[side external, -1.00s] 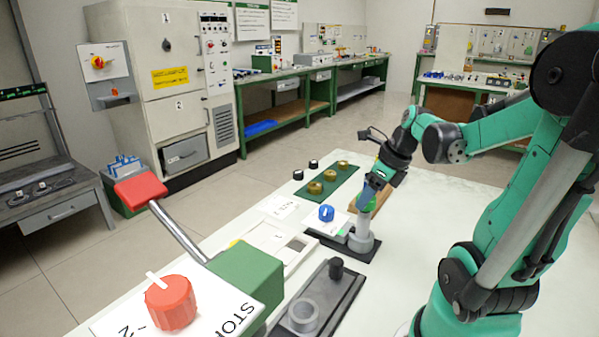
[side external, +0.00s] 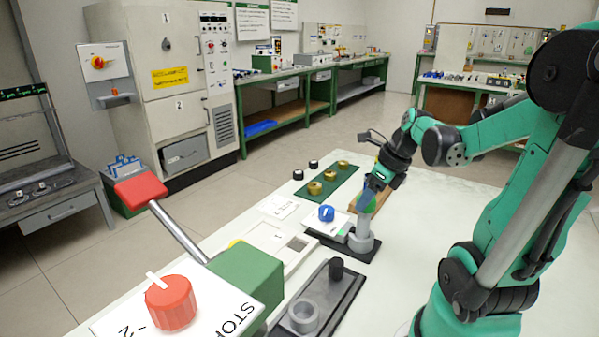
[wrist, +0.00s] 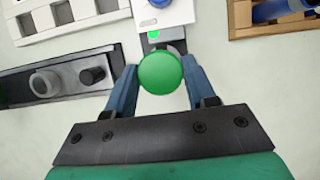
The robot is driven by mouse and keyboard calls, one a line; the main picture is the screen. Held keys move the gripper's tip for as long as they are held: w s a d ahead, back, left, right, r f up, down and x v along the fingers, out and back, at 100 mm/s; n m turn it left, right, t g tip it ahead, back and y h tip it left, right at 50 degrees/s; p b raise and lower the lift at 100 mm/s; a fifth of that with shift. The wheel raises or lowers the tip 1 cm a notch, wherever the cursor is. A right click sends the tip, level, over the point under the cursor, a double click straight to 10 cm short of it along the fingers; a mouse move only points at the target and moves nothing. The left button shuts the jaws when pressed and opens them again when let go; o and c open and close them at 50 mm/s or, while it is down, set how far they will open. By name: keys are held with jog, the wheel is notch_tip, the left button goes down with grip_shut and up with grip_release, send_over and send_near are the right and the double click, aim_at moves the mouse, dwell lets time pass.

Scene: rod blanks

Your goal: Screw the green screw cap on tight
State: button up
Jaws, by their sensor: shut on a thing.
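The green screw cap (wrist: 160,73) is round and sits between my gripper's two blue fingers in the wrist view. My gripper (wrist: 161,82) is shut on it from both sides. In the side view my gripper (side external: 371,193) points down over a grey upright cylinder (side external: 362,237) on a dark base. The green cap (side external: 366,204) shows at the top of that cylinder, partly hidden by a finger. The thread and how far down the cap sits cannot be seen.
A blue knob (side external: 326,213) on a white panel stands close beside the cylinder. A dark fixture (side external: 333,300) with a grey ring and black peg lies nearer the camera. A green board (side external: 345,181) holds brass-coloured pieces. The white table is clear to the right.

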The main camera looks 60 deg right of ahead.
jog(key=shift+f, duration=0.85)
grip_shut()
dwell(1.4)
jog(key=o, duration=1.5)
grip_release()
jog(key=shift+r, duration=0.1)
jog(key=shift+r, duration=3.95)
